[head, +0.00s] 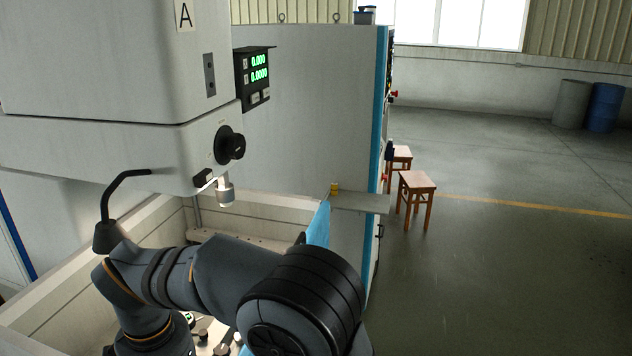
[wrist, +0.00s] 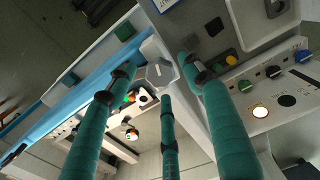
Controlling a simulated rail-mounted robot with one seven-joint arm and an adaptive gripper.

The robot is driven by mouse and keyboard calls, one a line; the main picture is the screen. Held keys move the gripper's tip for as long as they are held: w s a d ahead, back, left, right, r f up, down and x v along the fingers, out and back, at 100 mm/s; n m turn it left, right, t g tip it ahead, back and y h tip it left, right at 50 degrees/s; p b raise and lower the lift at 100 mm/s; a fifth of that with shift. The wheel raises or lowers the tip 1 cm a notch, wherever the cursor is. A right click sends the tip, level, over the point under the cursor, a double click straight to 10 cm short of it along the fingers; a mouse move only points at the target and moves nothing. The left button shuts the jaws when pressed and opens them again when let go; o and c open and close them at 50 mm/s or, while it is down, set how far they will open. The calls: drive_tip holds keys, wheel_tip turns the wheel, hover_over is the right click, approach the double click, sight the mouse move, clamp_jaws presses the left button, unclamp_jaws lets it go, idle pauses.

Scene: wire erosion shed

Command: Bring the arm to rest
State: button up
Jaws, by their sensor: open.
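My gripper (wrist: 158,78) shows in the wrist view as three teal fingers with dark bands. They are spread apart, with nothing held between them. Beyond the fingers are a pale corner piece of the machine and a control panel (wrist: 270,95) with knobs and a lit round button. I cannot tell how far the fingertips are from these. In the head view my dark grey arm (head: 215,272) is bent across the lower left and centre, in front of the machine's open tank. The gripper itself is hidden there.
The machine head (head: 170,140), marked A, overhangs the tank (head: 262,207), with a black gooseneck lamp (head: 108,235) beside my arm. A small shelf (head: 362,203) carries a yellow item (head: 334,189). Two wooden stools (head: 415,190) stand beyond. The floor at right is clear.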

wheel_tip(320, 180, up, 11)
drive_tip(key=shift+m, duration=0.3)
wheel_tip(320, 180, down, 12)
drive_tip(key=shift+f+b, duration=0.2)
drive_tip(key=shift+b, duration=0.15)
drive_tip(key=m+b, duration=0.1)
drive_tip(key=m, duration=0.2)
drive_tip(key=m+b, duration=0.2)
drive_tip(key=m, duration=0.2)
drive_tip(key=m+b, duration=0.2)
drive_tip(key=m, duration=0.4)
drive_tip(key=shift+b, duration=0.35)
wheel_tip(320, 180, up, 9)
drive_tip(key=p, duration=0.3)
drive_tip(key=shift+r+m, duration=0.2)
drive_tip(key=shift+m, duration=0.1)
